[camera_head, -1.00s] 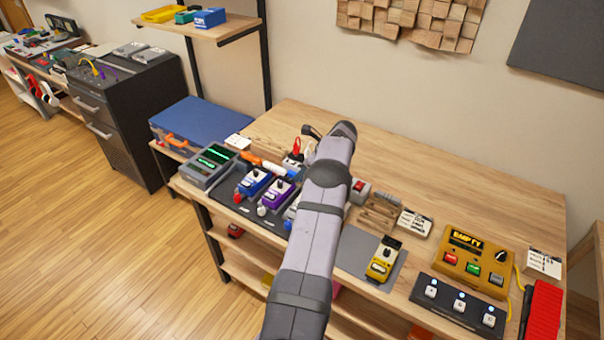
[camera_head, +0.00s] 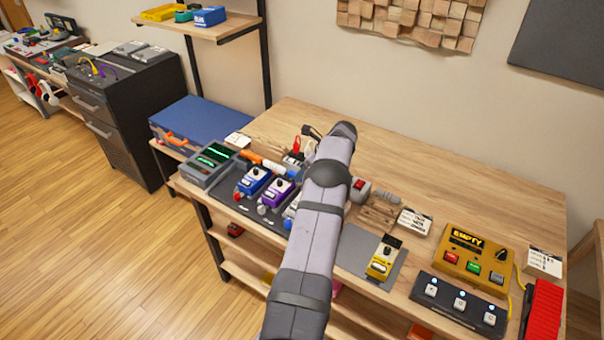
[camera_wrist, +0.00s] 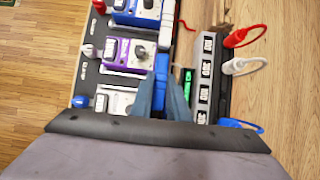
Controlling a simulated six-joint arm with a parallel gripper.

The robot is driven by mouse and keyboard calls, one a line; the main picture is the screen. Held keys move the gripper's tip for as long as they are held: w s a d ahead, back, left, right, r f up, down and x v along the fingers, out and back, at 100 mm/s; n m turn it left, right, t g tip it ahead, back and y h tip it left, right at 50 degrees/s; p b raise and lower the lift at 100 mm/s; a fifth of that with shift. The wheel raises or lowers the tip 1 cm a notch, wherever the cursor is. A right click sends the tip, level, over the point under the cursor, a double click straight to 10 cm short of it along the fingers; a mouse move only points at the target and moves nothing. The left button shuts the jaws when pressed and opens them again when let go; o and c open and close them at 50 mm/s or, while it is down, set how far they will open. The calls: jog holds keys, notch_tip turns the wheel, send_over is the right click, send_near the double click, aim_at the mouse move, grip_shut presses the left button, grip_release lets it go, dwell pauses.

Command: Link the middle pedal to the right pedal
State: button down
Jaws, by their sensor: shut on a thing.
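The middle pedal is purple (camera_head: 275,191), on the dark pedalboard (camera_head: 240,207); it also shows in the wrist view (camera_wrist: 124,52). The right pedal is white or silver (camera_head: 292,207), mostly hidden behind my arm in the head view; part of it shows in the wrist view (camera_wrist: 117,101). My gripper (camera_wrist: 165,88) is over the jack side of the purple pedal. Its fingers are close together on a blue link piece (camera_wrist: 161,68), which lies alongside that pedal. I cannot tell whether its ends are seated. My arm hides the gripper in the head view.
A blue pedal (camera_head: 252,181) stands left of the purple one. A labelled strip (camera_wrist: 204,85) with red (camera_wrist: 240,36), white (camera_wrist: 240,67) and blue leads lies beside the gripper. A yellow pedal (camera_head: 383,260) stands on a grey mat. The back of the bench is clear.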

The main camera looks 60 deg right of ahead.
dwell(0.3)
jog(key=c, duration=1.2)
grip_release()
jog(key=shift+r+p, duration=2.45)
jog(key=shift+r, duration=1)
